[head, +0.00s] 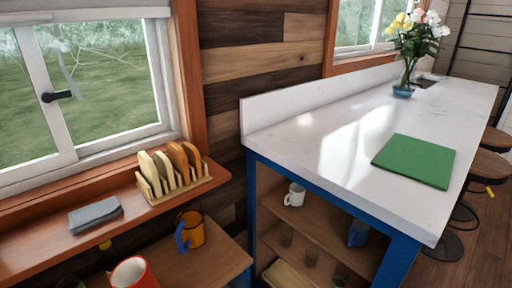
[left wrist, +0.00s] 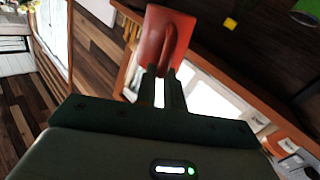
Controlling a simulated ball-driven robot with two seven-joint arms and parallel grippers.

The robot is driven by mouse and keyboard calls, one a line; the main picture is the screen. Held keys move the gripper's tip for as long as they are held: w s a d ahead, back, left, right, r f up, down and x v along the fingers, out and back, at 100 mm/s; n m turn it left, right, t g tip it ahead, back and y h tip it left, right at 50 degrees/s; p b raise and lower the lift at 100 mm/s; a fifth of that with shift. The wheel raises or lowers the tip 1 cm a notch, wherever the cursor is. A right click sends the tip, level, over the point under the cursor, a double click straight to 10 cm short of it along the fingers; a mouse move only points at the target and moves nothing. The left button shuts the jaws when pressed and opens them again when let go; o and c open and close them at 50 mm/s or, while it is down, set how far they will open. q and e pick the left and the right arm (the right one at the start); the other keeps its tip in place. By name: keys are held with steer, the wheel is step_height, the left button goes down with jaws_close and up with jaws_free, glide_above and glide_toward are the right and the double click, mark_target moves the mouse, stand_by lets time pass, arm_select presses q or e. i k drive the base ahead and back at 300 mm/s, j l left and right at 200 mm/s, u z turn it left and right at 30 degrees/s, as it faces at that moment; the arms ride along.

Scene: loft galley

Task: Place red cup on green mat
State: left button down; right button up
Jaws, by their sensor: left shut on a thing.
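The red cup (head: 133,272) shows at the bottom edge of the head view, with a pale inside; its lower part is cut off. In the left wrist view the red cup (left wrist: 165,38) is at the tips of my left gripper (left wrist: 161,78), whose fingers are closed on it by its handle side. My left gripper is out of the head view. The green mat (head: 414,161) lies flat and bare on the white counter at the right. My right gripper is in neither view.
A flower vase (head: 404,85) stands at the counter's far end. A white mug (head: 295,195) is on the shelf underneath.

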mark_target(418, 167)
steer(key=l+u, duration=0.2)
steer(key=l, duration=0.4)
steer(key=l+u, duration=0.15)
steer(key=l, duration=0.4)
steer(key=k+l+u, duration=0.2)
steer(key=l, duration=0.4)
steer(key=l+u, duration=0.2)
steer(key=l, duration=0.4)
